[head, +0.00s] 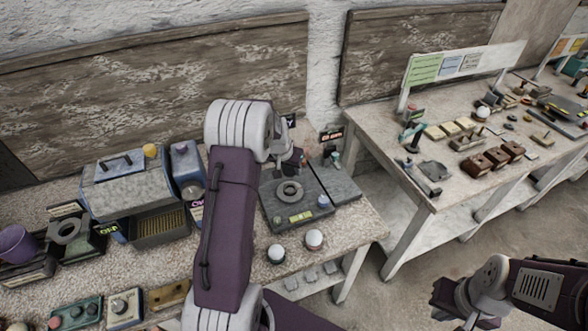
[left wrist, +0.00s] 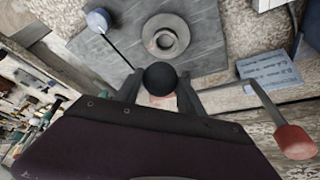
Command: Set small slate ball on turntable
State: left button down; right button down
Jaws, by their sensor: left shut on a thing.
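The small slate ball (left wrist: 160,77) is dark and round, held between the fingertips of my left gripper (left wrist: 159,86) in the left wrist view. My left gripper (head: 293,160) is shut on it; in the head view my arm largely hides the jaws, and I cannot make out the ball. A round grey ring with a central hole, which looks like the turntable (head: 289,192), sits on a dark slab. The turntable (left wrist: 166,36) appears just beyond the ball in the left wrist view, with nothing on it. My right gripper (head: 458,301) is at the lower right, away from the tables; its jaw opening is unclear.
Two pale balls (head: 314,239) on small stands sit near the table's front edge. A blue-topped knob (head: 323,201) and a green-yellow label (head: 300,216) are on the slab. A grey-blue machine (head: 128,182) stands left. A second cluttered table (head: 438,191) is at right.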

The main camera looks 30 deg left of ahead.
aim_at(289, 175)
pick_arm(q)
jog(key=shift+s+f+b, duration=0.1)
jog(key=shift+f+b, duration=0.15)
jog(key=shift+b, duration=0.1)
notch_tip(289, 175, down, 5)
jog(key=b, duration=0.4)
jog(key=shift+f+b, duration=1.25)
jog(key=shift+b, duration=0.05)
dwell(1.1)
jog(key=c, duration=0.6)
grip_release()
jog(key=shift+r, duration=0.1)
jog(key=shift+r+p, duration=1.7)
jog(key=shift+r, duration=0.35)
